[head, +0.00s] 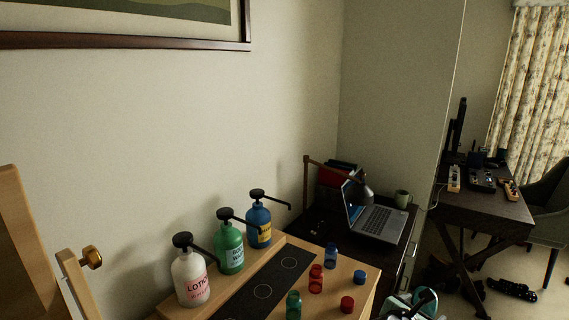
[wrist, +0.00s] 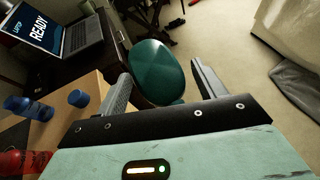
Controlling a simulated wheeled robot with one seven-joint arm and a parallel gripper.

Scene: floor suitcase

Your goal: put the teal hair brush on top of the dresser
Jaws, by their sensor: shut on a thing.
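The teal hair brush (wrist: 157,72) shows in the wrist view as a dark teal oval between the two grey fingers. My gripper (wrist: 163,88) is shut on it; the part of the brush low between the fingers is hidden. A dark cabinet with drawer fronts (head: 409,262), which looks like the dresser, stands against the wall beyond. My gripper is in front of it and apart from it.
An open laptop (head: 378,222), a lamp (head: 361,186) and a mug (head: 402,199) stand on the dark cabinet. A wooden stand (head: 345,268) holds pump bottles (head: 230,248) and small coloured cylinders (head: 316,279). A dark desk (head: 485,208) is at right.

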